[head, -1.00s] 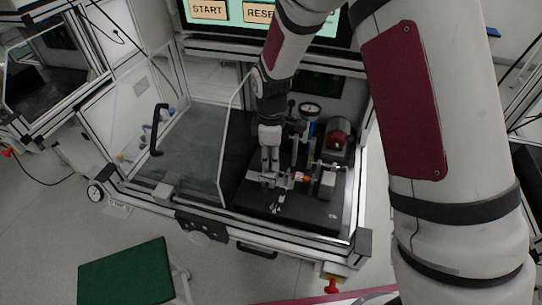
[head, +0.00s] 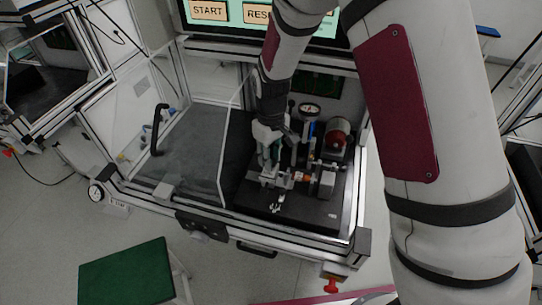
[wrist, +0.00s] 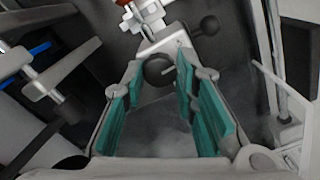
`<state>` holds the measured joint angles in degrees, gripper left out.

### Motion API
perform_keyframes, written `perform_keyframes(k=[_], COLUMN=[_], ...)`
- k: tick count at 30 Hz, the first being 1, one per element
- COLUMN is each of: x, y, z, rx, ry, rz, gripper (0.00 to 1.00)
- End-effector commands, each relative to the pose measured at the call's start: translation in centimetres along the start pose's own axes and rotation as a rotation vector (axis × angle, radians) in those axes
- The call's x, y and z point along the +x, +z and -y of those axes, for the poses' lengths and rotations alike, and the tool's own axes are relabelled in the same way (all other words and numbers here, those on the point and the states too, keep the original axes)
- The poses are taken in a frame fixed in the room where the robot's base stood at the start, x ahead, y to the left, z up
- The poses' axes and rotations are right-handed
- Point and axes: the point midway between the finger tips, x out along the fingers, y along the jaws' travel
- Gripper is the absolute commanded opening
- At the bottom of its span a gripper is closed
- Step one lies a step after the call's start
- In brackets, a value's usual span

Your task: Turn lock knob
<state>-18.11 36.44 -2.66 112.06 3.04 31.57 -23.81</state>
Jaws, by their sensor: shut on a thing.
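The lock knob is a dark round ball (wrist: 158,70), seen in the wrist view between the tips of my gripper (wrist: 160,72). My gripper's teal-padded fingers are closed on the ball from both sides. A light metal clamp part (wrist: 165,45) lies just beyond it, with a second dark ball (wrist: 208,26) on a short arm. In the head view my gripper (head: 267,158) points down at the left part of the fixture (head: 283,180) on the black base plate (head: 300,212). The knob itself is hidden there by my fingers.
A dial gauge (head: 310,110) and a red-grey motor-like part (head: 338,135) stand behind and right of my gripper. A clear panel (head: 228,150) stands close on the left. The grey floor of the cell (head: 185,160) left of it is bare.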

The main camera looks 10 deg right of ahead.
Motion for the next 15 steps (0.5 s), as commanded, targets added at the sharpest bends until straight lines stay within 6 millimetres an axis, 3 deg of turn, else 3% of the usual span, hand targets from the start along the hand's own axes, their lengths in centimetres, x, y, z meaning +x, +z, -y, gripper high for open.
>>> perform_keyframes(k=[15], x=[-0.06], y=[0.02], z=[0.05], rx=[0.479], ry=[0.001], rz=[0.000], gripper=[0.00])
